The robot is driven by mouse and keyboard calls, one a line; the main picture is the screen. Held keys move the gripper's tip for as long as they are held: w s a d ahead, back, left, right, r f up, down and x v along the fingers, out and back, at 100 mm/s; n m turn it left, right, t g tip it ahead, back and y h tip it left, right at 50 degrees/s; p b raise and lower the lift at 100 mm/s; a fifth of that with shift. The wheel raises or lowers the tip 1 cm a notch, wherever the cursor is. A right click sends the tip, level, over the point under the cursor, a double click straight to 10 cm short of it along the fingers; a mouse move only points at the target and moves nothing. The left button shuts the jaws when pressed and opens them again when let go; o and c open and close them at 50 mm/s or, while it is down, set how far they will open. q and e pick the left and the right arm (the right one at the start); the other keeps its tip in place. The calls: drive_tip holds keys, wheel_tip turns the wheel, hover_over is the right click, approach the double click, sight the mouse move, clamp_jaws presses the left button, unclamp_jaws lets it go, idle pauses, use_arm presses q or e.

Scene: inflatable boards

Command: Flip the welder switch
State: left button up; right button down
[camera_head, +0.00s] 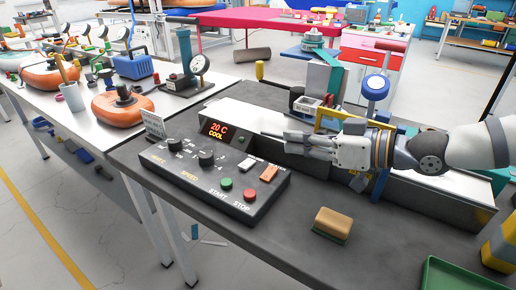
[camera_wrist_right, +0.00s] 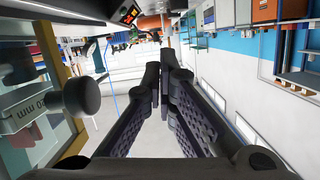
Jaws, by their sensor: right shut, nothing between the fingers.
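The black control panel (camera_head: 215,175) lies on the dark bench top. Its display (camera_head: 217,131) reads 20 C COOL. Two black knobs sit on its left part, with green (camera_head: 226,183) and red (camera_head: 249,195) buttons at the front. Near its right edge are a white switch (camera_head: 250,161) and an orange switch (camera_head: 268,173); their small labels are hard to read. My right gripper (camera_head: 287,138) points left above the bench, behind and right of the switches and apart from them. It is shut and empty; its closed fingers fill the middle of the right wrist view (camera_wrist_right: 161,82). My left gripper is not in view.
A wooden-backed brush or block (camera_head: 333,222) lies on the bench in front of my right arm. A green tray (camera_head: 455,275) is at the front right. A long metal machine body (camera_head: 425,195) runs under my right gripper and forearm. The bench front between panel and tray is mostly clear.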

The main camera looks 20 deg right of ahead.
drive_tip(key=b, duration=0.2)
hover_over(247, 164)
drive_tip(key=s+d, duration=0.1)
drive_tip(key=d, duration=0.1)
wheel_tip(247, 164, down, 3)
drive_tip(key=shift+s+f, duration=0.1)
drive_tip(key=shift+s, duration=0.05)
drive_tip(key=f, duration=0.2)
drive_tip(key=shift+a+f+b, duration=0.3)
drive_tip(key=shift+a+b, duration=0.05)
drive_tip(key=shift+a, duration=0.05)
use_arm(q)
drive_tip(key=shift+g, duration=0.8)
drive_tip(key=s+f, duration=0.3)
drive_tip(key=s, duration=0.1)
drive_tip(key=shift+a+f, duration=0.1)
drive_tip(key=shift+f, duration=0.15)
use_arm(e)
drive_tip(key=shift+f, duration=0.25)
